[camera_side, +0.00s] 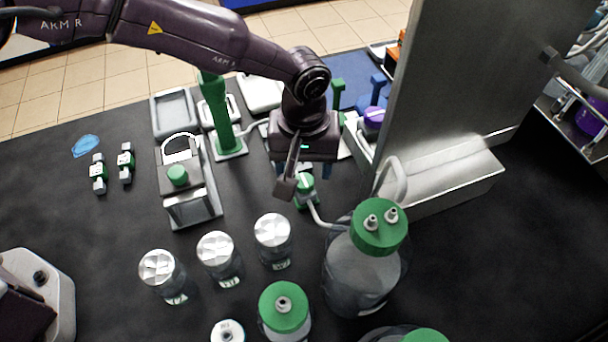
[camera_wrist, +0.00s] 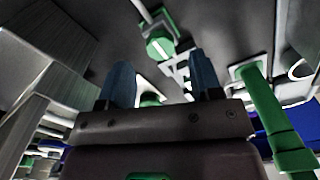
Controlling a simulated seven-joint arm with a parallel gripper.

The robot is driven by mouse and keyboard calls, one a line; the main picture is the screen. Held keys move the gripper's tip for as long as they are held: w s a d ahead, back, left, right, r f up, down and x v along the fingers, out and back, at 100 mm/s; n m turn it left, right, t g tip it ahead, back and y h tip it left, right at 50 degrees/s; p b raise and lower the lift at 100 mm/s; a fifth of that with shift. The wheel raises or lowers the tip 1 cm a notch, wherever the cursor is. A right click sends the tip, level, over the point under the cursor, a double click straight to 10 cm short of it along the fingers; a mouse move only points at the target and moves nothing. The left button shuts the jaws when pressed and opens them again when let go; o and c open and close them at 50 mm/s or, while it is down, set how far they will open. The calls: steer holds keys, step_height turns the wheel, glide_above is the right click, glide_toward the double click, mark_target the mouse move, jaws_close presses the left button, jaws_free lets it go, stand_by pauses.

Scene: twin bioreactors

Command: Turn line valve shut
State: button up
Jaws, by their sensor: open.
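A green line valve (camera_side: 305,188) sits low at the bench, on the pale tube that runs to the large green-capped bottle (camera_side: 365,265). In the wrist view the green valve (camera_wrist: 160,46) shows beyond my fingertips, with the tube rising from it. My gripper (camera_side: 300,172) points down just behind and above this valve in the side view. Its two blue fingers are apart with nothing clamped; in the wrist view my gripper (camera_wrist: 162,75) also shows a second green part (camera_wrist: 150,98) between the fingers, partly hidden. I cannot tell the valve's handle angle or whether a finger touches it.
A green column (camera_side: 222,115) stands left of my gripper. A steel cabinet (camera_side: 440,90) rises close on the right. Several metal-lidded jars (camera_side: 272,230) and a green-capped bottle (camera_side: 285,305) stand in front. A device with a green knob (camera_side: 177,175) is farther left.

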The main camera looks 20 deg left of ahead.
mark_target(304, 182)
steer(key=shift+f, duration=2.05)
steer(key=c, duration=0.9)
